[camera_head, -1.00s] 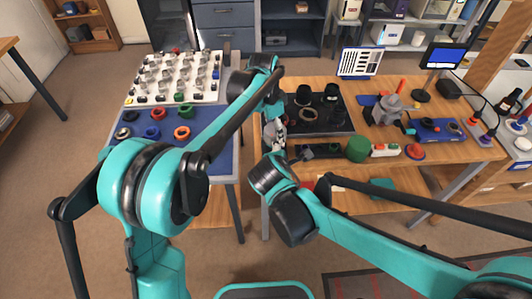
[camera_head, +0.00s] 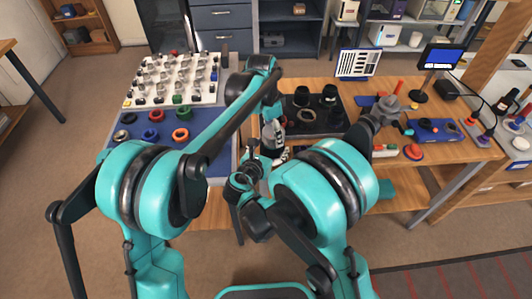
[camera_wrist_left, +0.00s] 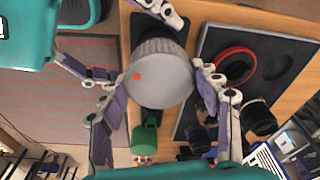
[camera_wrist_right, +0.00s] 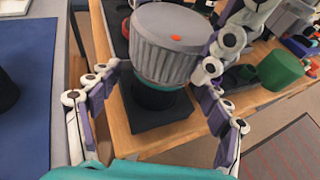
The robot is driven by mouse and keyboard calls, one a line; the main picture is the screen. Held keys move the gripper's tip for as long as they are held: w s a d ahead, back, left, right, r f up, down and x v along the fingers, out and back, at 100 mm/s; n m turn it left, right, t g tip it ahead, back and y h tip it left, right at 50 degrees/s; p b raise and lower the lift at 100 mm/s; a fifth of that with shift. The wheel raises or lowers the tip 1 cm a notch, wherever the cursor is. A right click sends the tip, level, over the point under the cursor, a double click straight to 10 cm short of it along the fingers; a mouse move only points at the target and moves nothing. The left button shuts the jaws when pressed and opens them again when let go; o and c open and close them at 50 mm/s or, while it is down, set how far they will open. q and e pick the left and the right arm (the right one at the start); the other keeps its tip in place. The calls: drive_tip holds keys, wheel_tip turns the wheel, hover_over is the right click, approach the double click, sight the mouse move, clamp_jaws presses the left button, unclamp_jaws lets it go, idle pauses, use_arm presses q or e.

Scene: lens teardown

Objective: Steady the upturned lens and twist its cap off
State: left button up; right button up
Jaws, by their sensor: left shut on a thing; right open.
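The upturned lens stands upright on a black block (camera_wrist_right: 165,135), its dark barrel (camera_wrist_right: 158,95) showing below a grey ribbed cap (camera_wrist_right: 168,45) with an orange dot on top. The cap (camera_wrist_left: 160,80) also shows in the left wrist view. My left gripper (camera_wrist_left: 165,95) is shut on the lens, one finger on either side; the exact contact is partly hidden by the cap. My right gripper (camera_wrist_right: 158,100) is open and empty, its fingers spread to either side in front of the lens. In the head view it is low in front of the lens (camera_head: 250,172).
A dark tray (camera_wrist_left: 275,60) with a red ring (camera_wrist_left: 235,65) lies beside the lens. A green cylinder (camera_wrist_right: 280,68) stands on the wooden bench. A blue mat (camera_head: 205,155) with coloured rings and a white tray of parts (camera_head: 140,98) are at the left.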

drive_tip(key=x, duration=0.6)
drive_tip(key=shift+w+f, duration=0.1)
drive_tip(key=shift+w, duration=0.05)
drive_tip(key=c, duration=1.8)
use_arm(q)
drive_tip(key=shift+n, duration=1.3)
drive_tip(key=shift+n+t, duration=0.3)
drive_tip(key=shift+n, duration=0.7)
drive_tip(key=shift+n+y, duration=0.3)
